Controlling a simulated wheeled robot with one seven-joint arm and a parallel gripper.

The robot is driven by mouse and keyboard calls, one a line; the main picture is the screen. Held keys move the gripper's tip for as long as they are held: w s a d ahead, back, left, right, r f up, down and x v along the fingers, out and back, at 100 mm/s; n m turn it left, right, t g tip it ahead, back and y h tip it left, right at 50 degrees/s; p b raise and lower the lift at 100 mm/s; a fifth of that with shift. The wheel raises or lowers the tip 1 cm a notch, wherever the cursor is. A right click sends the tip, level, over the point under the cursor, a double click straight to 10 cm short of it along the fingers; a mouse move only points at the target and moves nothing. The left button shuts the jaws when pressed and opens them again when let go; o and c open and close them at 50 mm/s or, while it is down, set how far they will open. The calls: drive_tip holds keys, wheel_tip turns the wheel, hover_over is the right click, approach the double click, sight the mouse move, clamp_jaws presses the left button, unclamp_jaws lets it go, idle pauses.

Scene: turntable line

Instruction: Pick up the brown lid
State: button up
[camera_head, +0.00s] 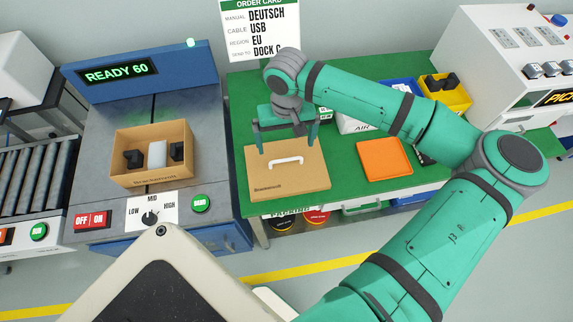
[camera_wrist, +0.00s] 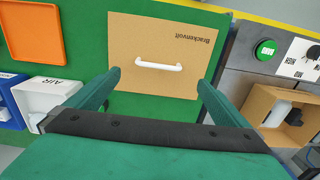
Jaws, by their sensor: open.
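The brown lid (camera_head: 270,180) lies flat on the green table, with a white handle (camera_head: 287,161) standing up from it. In the wrist view the lid (camera_wrist: 140,35) shows at the top centre, with its handle (camera_wrist: 159,65) between and beyond my fingers. My gripper (camera_head: 287,146) is open and empty above the lid's far part. In the wrist view my gripper (camera_wrist: 158,82) shows its two fingers spread wide, on either side of the handle and apart from it. The lid's far edge is partly hidden by the gripper.
An open brown box (camera_head: 150,181) with black and white items stands on the grey machine at left. An orange tray (camera_head: 384,159) lies right of the lid. White, blue and yellow (camera_head: 458,98) bins stand behind. An order card (camera_head: 262,35) stands at the back.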

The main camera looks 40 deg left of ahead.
approach(286, 164)
drive_tip(key=shift+s+d+f, duration=0.1)
drive_tip(key=shift+f, duration=1.3)
drive_tip(key=shift+s+f, duration=0.1)
drive_tip(key=shift+f, duration=1.3)
drive_tip(key=shift+c, duration=0.3)
drive_tip(key=c, duration=0.9)
